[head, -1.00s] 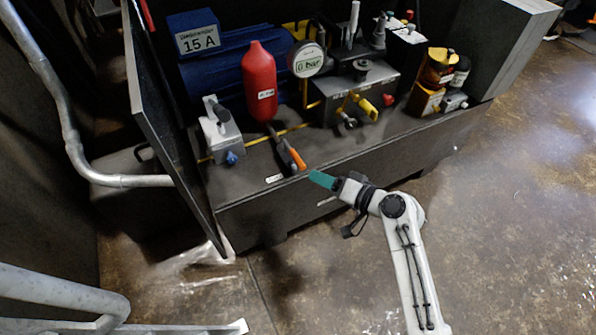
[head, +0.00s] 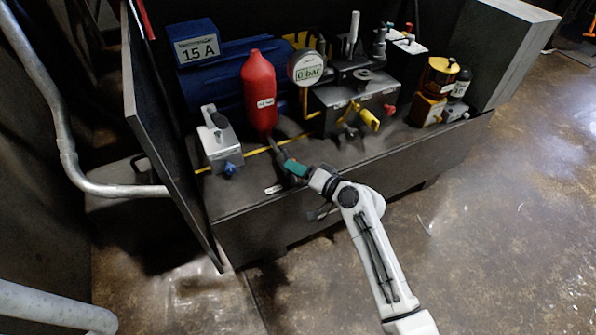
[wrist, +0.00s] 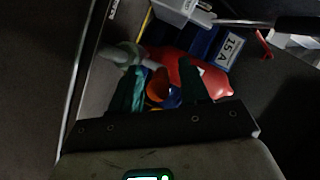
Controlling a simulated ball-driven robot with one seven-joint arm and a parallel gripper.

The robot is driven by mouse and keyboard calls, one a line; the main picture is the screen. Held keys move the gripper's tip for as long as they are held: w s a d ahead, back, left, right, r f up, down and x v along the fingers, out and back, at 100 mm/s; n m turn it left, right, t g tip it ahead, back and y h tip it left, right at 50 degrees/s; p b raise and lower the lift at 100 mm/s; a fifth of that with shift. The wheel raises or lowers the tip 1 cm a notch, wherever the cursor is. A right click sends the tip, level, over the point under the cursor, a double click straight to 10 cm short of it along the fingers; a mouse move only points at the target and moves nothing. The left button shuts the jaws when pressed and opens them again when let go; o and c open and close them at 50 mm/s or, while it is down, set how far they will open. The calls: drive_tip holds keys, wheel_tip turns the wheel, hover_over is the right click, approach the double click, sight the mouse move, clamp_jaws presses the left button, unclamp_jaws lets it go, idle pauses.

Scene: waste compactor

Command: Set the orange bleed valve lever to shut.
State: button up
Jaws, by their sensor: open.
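The orange bleed valve lever (wrist: 157,88) shows in the wrist view between the two green fingers of my gripper (wrist: 160,85). The fingers are apart, one on each side of it; I cannot tell whether either touches it. In the head view my gripper (head: 296,168) is at the front edge of the machine bed, below the red cylinder (head: 260,92), and covers the lever's orange end. The red cylinder also shows in the wrist view (wrist: 205,82), beyond the fingers.
A grey block with a blue knob (head: 221,142) stands left of the lever. A gauge reading 0 bar (head: 306,66) and a valve block with a yellow handle (head: 369,119) stand to the right. A dark upright panel (head: 165,140) bounds the left. Floor in front is open.

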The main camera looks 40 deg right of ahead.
drive_tip(key=shift+w+f, duration=0.1)
drive_tip(key=shift+w, duration=0.1)
clamp_jaws()
idle(0.4)
